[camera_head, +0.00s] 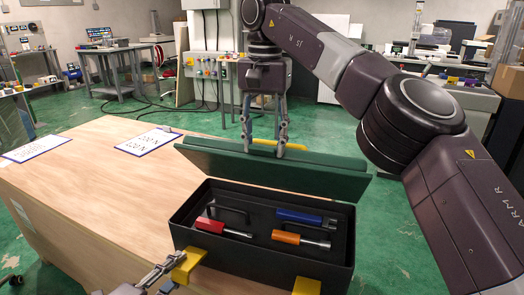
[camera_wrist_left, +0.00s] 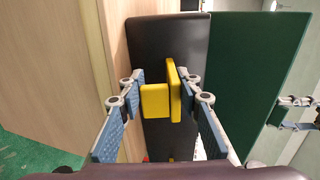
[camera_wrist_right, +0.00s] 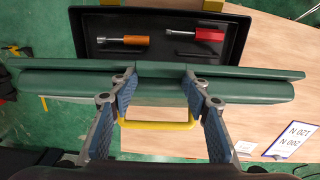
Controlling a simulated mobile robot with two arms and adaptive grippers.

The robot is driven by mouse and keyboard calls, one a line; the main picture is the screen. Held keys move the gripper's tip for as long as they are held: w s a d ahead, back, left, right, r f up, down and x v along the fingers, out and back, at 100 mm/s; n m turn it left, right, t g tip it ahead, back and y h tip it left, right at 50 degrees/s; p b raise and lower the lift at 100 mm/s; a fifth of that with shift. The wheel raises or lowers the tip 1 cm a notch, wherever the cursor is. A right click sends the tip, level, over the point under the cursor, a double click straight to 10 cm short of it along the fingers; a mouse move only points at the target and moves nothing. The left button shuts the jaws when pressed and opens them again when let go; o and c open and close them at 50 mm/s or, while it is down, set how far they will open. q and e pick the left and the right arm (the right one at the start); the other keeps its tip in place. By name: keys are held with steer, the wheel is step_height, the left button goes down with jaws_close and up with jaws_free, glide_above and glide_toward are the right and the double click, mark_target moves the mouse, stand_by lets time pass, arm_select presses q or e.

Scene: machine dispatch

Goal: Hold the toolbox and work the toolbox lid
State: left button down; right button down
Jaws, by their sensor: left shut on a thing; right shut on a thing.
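The black toolbox (camera_head: 262,258) stands at the front right of the wooden workbench, its green lid (camera_head: 290,175) raised and open at the back. Inside lie a red-handled tool (camera_head: 220,229), a blue tool (camera_head: 305,217) and an orange-handled tool (camera_head: 298,240). My left gripper (camera_head: 165,277) is shut on a yellow latch (camera_head: 188,264) at the toolbox's front left; the latch also shows between its fingers in the left wrist view (camera_wrist_left: 155,100). My right gripper (camera_head: 280,150) is shut on the lid's far edge, its fingers at either side of a yellow handle (camera_wrist_right: 158,124).
Two printed sheets (camera_head: 148,140) (camera_head: 37,149) lie on the workbench (camera_head: 100,190), whose left part is otherwise clear. A second yellow latch (camera_head: 306,286) is at the toolbox's front right. My right arm spans the right side. Other tables stand behind.

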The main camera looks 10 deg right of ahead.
steer(key=shift+w+d+f, duration=0.1)
steer(key=shift+w+d, duration=0.5)
steer(key=shift+w, duration=0.05)
steer(key=c, duration=1.1)
jaws_free()
steer(key=shift+a, duration=0.2)
steer(key=shift+s, duration=0.1)
